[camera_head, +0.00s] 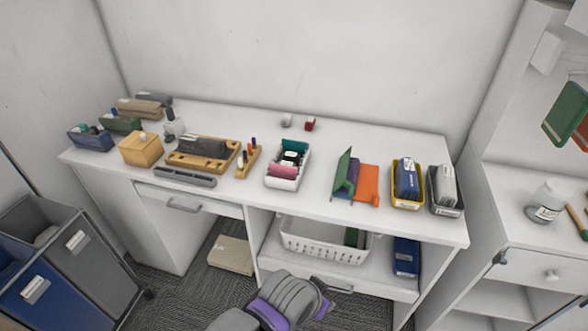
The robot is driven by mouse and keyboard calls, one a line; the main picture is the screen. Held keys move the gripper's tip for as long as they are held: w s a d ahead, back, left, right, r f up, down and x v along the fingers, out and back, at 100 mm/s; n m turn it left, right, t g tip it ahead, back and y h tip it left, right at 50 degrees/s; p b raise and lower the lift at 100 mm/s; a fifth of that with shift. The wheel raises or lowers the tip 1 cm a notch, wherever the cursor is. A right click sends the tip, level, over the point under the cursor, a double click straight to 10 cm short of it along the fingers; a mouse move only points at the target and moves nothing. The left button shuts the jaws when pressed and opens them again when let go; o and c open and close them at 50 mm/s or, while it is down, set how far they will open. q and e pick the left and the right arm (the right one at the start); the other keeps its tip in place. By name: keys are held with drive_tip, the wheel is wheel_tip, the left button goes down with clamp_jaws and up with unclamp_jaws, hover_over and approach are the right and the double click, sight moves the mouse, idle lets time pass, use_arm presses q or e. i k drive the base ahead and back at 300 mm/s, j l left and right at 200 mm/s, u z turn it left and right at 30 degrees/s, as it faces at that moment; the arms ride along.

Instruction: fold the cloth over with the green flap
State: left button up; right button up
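The cloth lies on the white desk, right of the middle, in the camera_head view. It looks like an orange sheet (368,182) lying flat, with a green flap (345,168) at its left side. The green flap looks raised and tilted up. Purple shows beside the green, and how the layers join is too small to tell. A small orange piece (376,201) is at the front right corner of the sheet. A grey and purple part of my own body shows at the bottom middle.
A white bin (287,183) stands left of the cloth. A yellow bin (408,203) and a dark grey bin (445,208) stand to its right. The desk (370,146) is clear behind the cloth. A white basket (305,252) is on the shelf below.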

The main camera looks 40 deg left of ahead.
sight(340, 179)
drive_tip(key=u, duration=0.5)
drive_tip(key=i+l+u, duration=0.1)
drive_tip(key=l, duration=0.15)
drive_tip(key=i+l+u, duration=0.15)
drive_tip(key=l, duration=0.15)
drive_tip(key=i+l+u, duration=0.1)
drive_tip(key=l, duration=0.15)
